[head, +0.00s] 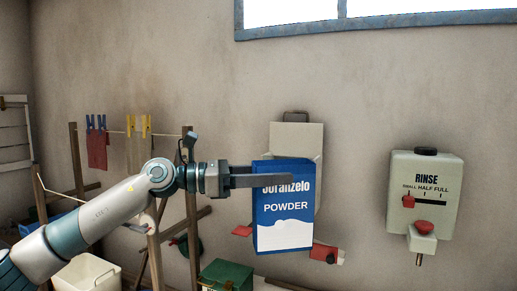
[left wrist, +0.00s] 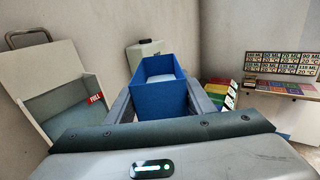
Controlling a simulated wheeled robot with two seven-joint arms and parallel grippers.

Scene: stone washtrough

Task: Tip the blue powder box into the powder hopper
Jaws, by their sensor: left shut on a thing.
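The blue powder box (head: 284,220) is upright in the head view, its white lettering facing me. My left gripper (head: 280,181) is shut on it near its top. In the left wrist view the box (left wrist: 160,101) stands between the two fingers, open at the top, with white powder inside. The pale powder hopper (head: 305,139) is on the wall behind the box, which hides its lower middle. In the left wrist view the hopper (left wrist: 30,70) is to the left of the box, with an open-topped bin and a red tag. My right gripper is not in view.
A rinse dispenser (head: 425,195) hangs on the wall to the right. A wooden drying rack (head: 190,235) with pegs and a red cloth (head: 97,150) is at the left. A green box (head: 226,275) and a cream bin (head: 88,274) are below. The wall between hopper and dispenser is clear.

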